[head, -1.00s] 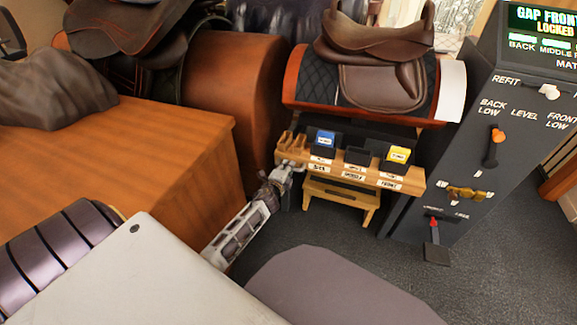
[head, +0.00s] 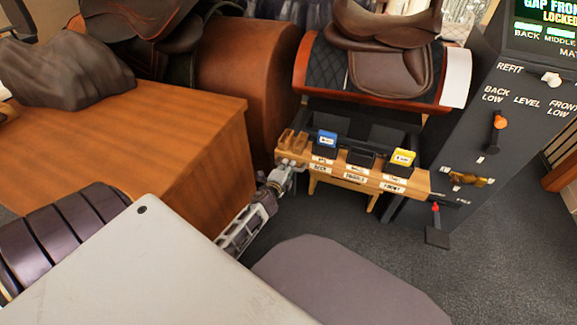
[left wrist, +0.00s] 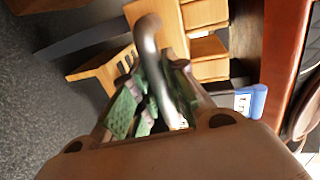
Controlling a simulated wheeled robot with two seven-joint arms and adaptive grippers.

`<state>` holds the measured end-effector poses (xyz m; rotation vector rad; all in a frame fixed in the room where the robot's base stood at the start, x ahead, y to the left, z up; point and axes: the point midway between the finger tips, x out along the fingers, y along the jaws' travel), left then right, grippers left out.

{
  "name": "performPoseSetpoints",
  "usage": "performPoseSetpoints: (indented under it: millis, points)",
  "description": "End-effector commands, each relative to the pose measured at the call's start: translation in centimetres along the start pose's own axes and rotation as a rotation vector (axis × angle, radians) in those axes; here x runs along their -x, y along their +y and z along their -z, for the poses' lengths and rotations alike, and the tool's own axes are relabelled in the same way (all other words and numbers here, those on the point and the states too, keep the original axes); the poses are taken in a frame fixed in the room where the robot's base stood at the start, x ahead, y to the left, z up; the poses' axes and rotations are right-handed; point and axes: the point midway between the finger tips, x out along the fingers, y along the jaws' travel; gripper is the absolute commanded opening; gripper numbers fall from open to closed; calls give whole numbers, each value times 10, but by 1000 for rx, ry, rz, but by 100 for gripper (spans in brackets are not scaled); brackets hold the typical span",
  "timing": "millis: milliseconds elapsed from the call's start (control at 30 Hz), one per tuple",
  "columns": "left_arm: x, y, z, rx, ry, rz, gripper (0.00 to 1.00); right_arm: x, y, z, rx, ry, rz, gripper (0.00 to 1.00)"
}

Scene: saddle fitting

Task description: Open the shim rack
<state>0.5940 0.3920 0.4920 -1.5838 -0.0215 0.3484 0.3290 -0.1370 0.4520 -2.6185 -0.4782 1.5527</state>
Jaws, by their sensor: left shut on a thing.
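The shim rack (head: 335,167) is a wooden drawer below the saddle stand, pulled out toward me. A dark gap shows behind its bins. It carries a blue-topped bin (head: 326,141), a black middle bin (head: 361,157) and a yellow-topped bin (head: 402,160), with labels on the front. My left gripper (head: 286,170) is at the rack's left front end. In the left wrist view, its green-padded fingers (left wrist: 145,102) are shut around a curved grey handle (left wrist: 147,38). The fingers partly hide the handle. My right gripper is not in view.
A brown saddle (head: 390,60) sits on the stand above the rack. A dark console (head: 480,150) with levers stands close at the right. A wooden bench (head: 150,140) is at left.

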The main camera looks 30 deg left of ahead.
Motion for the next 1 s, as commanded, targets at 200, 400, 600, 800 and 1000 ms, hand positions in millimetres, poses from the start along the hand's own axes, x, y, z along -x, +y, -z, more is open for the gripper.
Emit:
performPoseSetpoints:
  millis: [200,400,600,800,1000]
  points:
    - [0,1,0,0,0,-1,0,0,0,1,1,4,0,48]
    - [0,0,0,0,0,0,37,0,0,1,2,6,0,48]
    - [0,0,0,0,0,0,37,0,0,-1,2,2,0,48]
    - [1,0,0,0,0,0,37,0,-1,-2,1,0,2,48]
    - [9,0,0,0,0,1,37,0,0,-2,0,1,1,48]
